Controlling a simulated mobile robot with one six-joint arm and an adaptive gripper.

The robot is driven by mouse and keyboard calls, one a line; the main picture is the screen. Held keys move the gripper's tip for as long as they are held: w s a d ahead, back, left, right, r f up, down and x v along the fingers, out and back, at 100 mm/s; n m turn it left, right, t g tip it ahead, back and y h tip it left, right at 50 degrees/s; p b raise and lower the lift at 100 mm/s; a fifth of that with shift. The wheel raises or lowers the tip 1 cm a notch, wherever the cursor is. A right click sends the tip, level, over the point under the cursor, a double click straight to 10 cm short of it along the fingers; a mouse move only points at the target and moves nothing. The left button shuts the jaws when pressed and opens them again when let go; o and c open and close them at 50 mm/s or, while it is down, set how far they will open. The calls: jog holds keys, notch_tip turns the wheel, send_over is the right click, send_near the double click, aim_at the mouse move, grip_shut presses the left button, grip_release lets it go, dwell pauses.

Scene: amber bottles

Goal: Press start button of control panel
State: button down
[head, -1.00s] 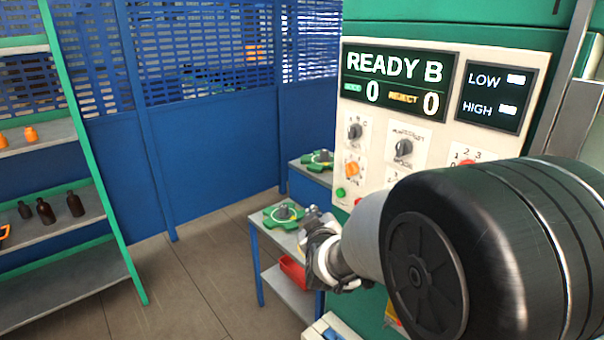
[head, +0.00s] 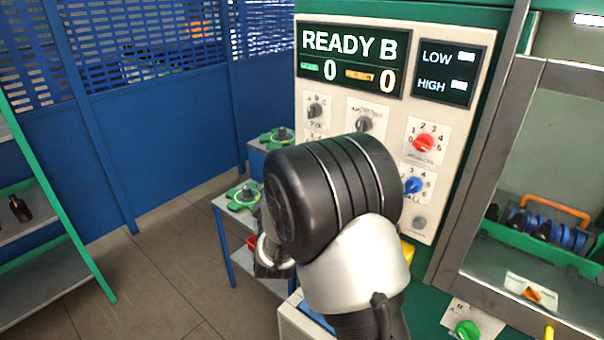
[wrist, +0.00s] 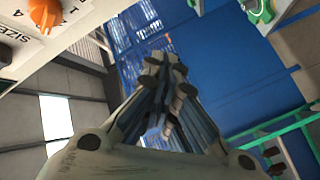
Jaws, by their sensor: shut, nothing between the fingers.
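The control panel (head: 313,88) is a cream upright face in the head view, with a display (head: 350,58) reading "READY B" and two zeros. It has grey selector knobs, a red knob (head: 425,142), a blue knob (head: 412,186) and a grey round button (head: 419,222). My arm hides its lower left part, and I cannot make out a start button. In the wrist view, the panel's edge with an orange knob (wrist: 45,14) is at the top left. My gripper (wrist: 165,65) is shut and empty, pointing away from that knob, apart from the panel.
Small tables with green fixtures (head: 243,197) stand left of the panel. A green-framed shelf with a dark bottle (head: 20,209) is at far left. At right is a window bay with a green crate (head: 530,240); a green knob (head: 467,329) sits below. Floor at left is clear.

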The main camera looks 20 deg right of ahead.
jog(key=w+d, duration=0.4)
jog(key=d, duration=0.2)
jog(key=shift+w+d, duration=0.3)
jog(key=shift+w, duration=0.05)
dwell(1.2)
jog(key=shift+w+d+b, duration=0.25)
jog(key=shift+d+b, duration=0.05)
jog(key=shift+b, duration=0.2)
